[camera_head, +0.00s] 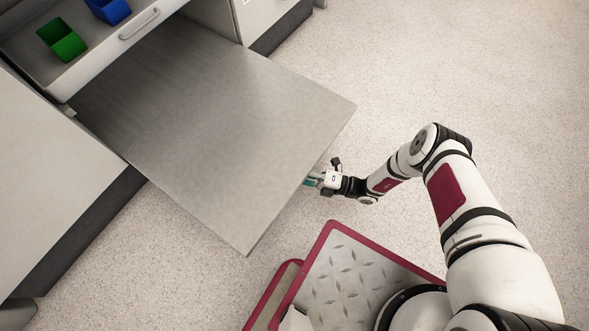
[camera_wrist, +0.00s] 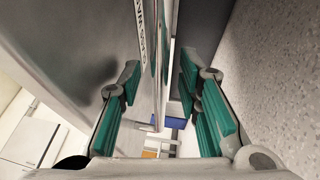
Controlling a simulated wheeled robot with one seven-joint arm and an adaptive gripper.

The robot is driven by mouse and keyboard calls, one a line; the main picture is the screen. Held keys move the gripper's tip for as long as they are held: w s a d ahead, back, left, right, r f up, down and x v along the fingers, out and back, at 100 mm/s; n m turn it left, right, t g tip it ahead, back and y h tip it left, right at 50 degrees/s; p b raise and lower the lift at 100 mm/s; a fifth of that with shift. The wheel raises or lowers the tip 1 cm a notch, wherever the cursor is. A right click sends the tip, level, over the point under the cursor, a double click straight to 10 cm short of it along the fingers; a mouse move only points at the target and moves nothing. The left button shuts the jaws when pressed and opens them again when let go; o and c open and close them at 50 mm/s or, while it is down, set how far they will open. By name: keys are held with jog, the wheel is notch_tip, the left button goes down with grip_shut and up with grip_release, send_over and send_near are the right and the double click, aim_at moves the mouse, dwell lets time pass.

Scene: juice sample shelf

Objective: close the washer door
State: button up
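The washer door (camera_head: 220,125) is a large flat grey metal panel, folded down and lying open, roughly level above the floor. My gripper (camera_head: 312,182) is at the right-hand outer edge of the door, low beside it. In the wrist view my gripper (camera_wrist: 160,85) has its two green-padded fingers spread apart. The door (camera_wrist: 65,45) fills the left of that view, with dark lettering near its edge. A thin upright edge or bar shows between the fingers; I cannot tell whether they touch it.
A drawer or tray (camera_head: 85,62) with a handle holds a green bin (camera_head: 62,40) and a blue bin (camera_head: 108,10) above the door's inner end. A cabinet (camera_head: 45,175) stands at left. Speckled floor (camera_head: 460,70) is clear to the right.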

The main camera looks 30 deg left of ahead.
jog(key=shift+s+a, duration=0.1)
jog(key=shift+a, duration=0.15)
grip_shut()
jog(key=shift+r, duration=0.2)
